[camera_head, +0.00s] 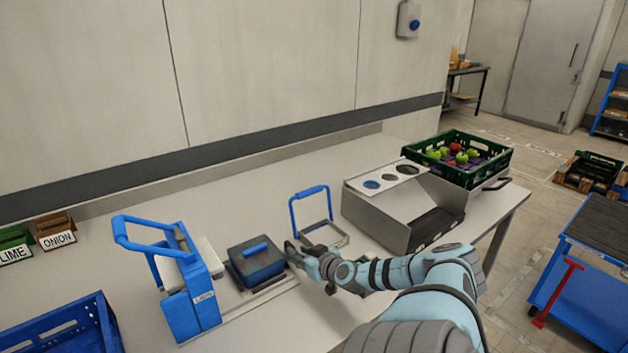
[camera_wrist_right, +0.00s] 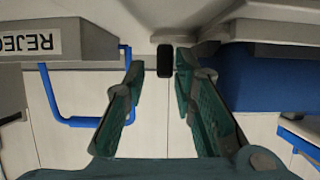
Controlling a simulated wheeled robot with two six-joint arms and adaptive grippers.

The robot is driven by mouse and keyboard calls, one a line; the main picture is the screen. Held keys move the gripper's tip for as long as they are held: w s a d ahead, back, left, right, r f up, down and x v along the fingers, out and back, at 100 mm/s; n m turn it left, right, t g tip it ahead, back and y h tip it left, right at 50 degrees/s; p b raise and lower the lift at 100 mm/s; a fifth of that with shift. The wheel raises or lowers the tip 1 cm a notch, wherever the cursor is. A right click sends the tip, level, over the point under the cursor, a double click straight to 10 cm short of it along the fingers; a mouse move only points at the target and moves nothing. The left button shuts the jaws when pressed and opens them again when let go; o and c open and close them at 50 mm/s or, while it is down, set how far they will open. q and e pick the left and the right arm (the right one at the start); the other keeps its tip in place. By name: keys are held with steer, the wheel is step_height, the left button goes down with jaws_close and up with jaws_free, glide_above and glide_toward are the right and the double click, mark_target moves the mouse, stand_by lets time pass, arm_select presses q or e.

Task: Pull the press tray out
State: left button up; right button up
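The blue press (camera_head: 190,290) with its raised loop handle stands on the bench at left. Beside it is the press tray (camera_head: 268,287), a flat grey plate carrying a dark blue block (camera_head: 257,262). My right gripper (camera_head: 290,250) is at the right end of the tray. In the right wrist view my right gripper (camera_wrist_right: 158,70) has its fingers apart, with a small black knob (camera_wrist_right: 164,52) between the tips, closer to the right finger. The blue block (camera_wrist_right: 255,80) also shows at right there. My left gripper is not in view.
A blue-handled bin (camera_head: 322,232) stands just behind my right gripper; it carries a REJECT label (camera_wrist_right: 30,43) in the wrist view. A grey metal box (camera_head: 395,225) and green crate (camera_head: 470,165) of fruit are at right. A blue crate (camera_head: 75,325) is front left.

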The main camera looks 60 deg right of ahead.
steer(key=s+a, duration=0.1)
steer(key=s, duration=0.1)
steer(key=s+a, duration=0.1)
steer(key=s, duration=0.1)
steer(key=s+a, duration=0.1)
steer(key=s, duration=0.1)
steer(key=shift+s+a, duration=0.25)
steer(key=shift+a, duration=0.05)
steer(key=shift+d+r, duration=0.1)
